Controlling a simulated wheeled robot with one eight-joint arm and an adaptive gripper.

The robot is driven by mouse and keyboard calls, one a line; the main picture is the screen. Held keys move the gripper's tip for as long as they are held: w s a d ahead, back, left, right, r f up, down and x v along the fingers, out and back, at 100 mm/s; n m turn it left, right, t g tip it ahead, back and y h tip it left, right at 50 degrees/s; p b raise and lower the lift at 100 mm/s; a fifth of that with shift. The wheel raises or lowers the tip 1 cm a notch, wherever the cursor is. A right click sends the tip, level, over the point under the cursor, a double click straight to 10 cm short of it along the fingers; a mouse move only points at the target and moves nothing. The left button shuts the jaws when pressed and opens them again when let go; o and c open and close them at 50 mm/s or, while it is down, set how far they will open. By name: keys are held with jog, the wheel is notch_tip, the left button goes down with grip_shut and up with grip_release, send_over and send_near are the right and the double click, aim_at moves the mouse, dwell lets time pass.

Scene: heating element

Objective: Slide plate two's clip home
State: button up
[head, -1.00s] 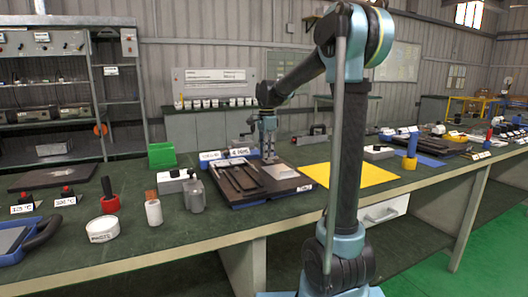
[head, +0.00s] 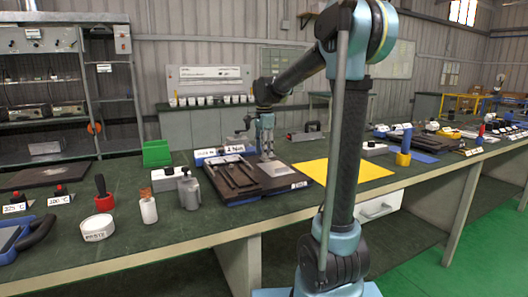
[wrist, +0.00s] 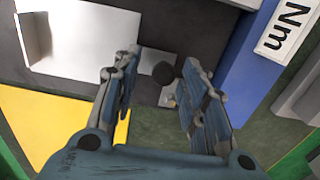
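My gripper (head: 266,153) points down over the dark fixture tray (head: 300,184) on the green bench. In the wrist view my gripper (wrist: 163,62) is open, its two fingers apart. A small dark round knob (wrist: 165,73) shows between the fingertips; I cannot tell whether it is the clip, or whether a finger touches it. A small pale piece (wrist: 169,96) lies just below the knob. A light metal plate (head: 277,169) lies on the tray's right part, and dark rails (head: 232,180) run along its left part. No readable mark tells which plate is two.
A blue block labelled "Nm" (wrist: 238,65) stands close by my fingers, behind the tray. A yellow mat (head: 345,171) lies flat to the right. A grey canister (head: 189,192), a white bottle (head: 148,210) and a green bin (head: 156,153) stand to the left.

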notch_tip(320, 180, up, 12)
dwell(0.6)
jog(key=shift+f, duration=0.1)
